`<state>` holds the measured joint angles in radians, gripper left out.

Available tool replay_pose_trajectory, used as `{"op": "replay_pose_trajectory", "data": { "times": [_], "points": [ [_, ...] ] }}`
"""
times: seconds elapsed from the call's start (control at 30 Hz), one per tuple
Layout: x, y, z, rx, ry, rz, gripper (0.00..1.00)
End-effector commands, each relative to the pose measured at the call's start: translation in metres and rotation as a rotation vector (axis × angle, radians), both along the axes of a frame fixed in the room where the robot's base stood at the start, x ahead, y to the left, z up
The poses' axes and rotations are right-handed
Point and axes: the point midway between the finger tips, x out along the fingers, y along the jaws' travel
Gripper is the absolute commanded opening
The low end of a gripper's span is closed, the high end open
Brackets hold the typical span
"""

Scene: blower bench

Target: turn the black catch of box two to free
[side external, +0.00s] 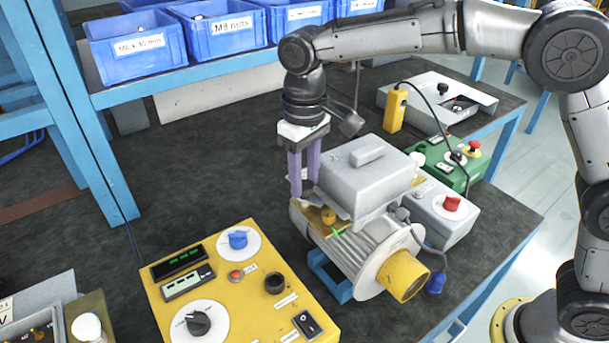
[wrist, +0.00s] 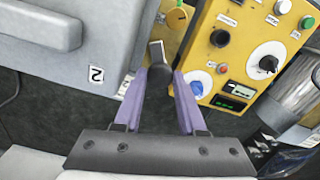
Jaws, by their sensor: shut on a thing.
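Box two (wrist: 70,28) is a grey lidded box with a "2" label on its side, at the upper left in the wrist view. In the side view, the grey box (side external: 366,183) sits on top of the blower, with its label out of sight. The black catch (wrist: 157,54) shows as a dark lever beside the box, at the fingertips. My gripper (wrist: 164,76) points down with its purple fingers shut on the catch. In the side view, my gripper (side external: 302,192) is at the box's left end, and the catch is hidden there.
An orange knob (side external: 328,215) on a yellow plate sits close below the fingers, above the ribbed blower body (side external: 350,250). A yellow control panel (side external: 255,305) stands in front. A grey unit with a red button (side external: 452,203) is right.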

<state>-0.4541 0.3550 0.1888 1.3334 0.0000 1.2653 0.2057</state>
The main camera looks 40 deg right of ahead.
Motion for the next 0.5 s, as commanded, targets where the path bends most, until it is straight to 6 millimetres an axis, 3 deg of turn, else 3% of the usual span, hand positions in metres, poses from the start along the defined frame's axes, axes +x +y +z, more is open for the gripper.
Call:
{"op": "replay_pose_trajectory", "data": {
  "times": [0.5],
  "points": [
    [0.0003,0.0000,0.0016,0.001,-0.003,-0.405,0.00]
  ]
}}
